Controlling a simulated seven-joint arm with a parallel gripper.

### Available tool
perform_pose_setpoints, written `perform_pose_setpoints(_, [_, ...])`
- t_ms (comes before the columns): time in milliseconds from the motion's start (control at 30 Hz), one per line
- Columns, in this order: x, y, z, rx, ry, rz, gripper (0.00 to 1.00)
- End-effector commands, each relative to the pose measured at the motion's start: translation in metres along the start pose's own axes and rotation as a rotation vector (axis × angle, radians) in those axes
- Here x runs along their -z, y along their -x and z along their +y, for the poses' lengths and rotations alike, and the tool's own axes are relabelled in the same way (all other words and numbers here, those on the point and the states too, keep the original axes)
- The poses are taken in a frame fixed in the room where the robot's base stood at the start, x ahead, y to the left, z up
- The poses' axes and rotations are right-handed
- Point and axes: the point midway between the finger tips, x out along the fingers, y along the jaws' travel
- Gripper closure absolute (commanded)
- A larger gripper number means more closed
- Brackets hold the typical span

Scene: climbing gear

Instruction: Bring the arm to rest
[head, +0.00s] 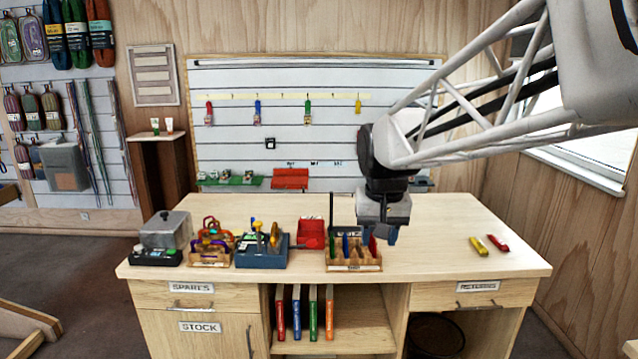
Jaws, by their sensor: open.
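My gripper (381,236) hangs at the end of my arm, pointing down, above the right part of a wooden rack (352,266) on the workbench (460,262). The rack holds several upright coloured pieces, among them blue, green and red ones. The fingers look empty, and the gap between them is small in this view. Whether the fingertips touch the rack or its pieces cannot be told.
On the bench stand a grey box (166,230), a wooden holder of carabiners (209,259), a blue tray (262,257) and a red box (311,229). Yellow (478,246) and red (497,243) pieces lie at the right. The bench between them and the rack is clear.

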Motion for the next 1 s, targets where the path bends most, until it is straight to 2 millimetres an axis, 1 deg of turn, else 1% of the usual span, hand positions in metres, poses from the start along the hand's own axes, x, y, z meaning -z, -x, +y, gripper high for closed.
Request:
perform_pose_setpoints(33, [-0.014, 0.002, 0.006, 0.000, -0.002, 0.006, 0.58])
perform_pose_setpoints(333, [-0.090, -0.001, 0.033, -0.005, -0.004, 0.031, 0.58])
perform_pose_setpoints(700, [-0.183, -0.018, 0.059, -0.012, -0.005, 0.063, 0.58])
perform_pose_setpoints(900, [-0.229, -0.031, 0.068, -0.017, -0.006, 0.076, 0.58])
perform_pose_setpoints(1000, [-0.244, -0.037, 0.071, -0.019, -0.005, 0.082, 0.58])
